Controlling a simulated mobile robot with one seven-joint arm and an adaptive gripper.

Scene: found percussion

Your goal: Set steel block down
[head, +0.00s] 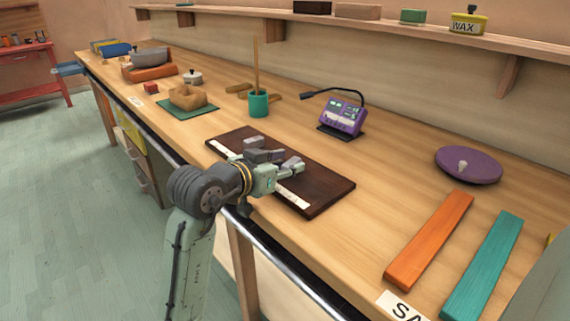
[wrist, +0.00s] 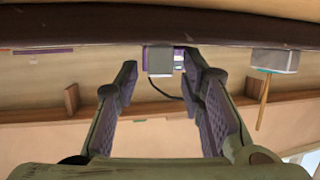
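My gripper (head: 279,162) reaches over a dark brown board (head: 330,186) on the bench. In the wrist view its two fingers (wrist: 160,72) stand apart, open. A small grey block (wrist: 158,60) shows between the fingertips, with gaps on both sides; it meets the dark board, which runs along the top of that upside-down view. A second, wider grey block (wrist: 275,60) stands to the right, clear of the fingers. In the head view a grey block (head: 257,142) shows behind my gripper. I cannot tell which block is the steel one. The gripper hides part of the board and its white strip.
A purple device (head: 342,116) with a bent arm stands behind the board, and a teal cup (head: 258,104) with a stick is at back left. Orange (head: 430,240) and teal (head: 483,265) bars and a purple disc (head: 468,165) lie right. Bare bench surrounds the board.

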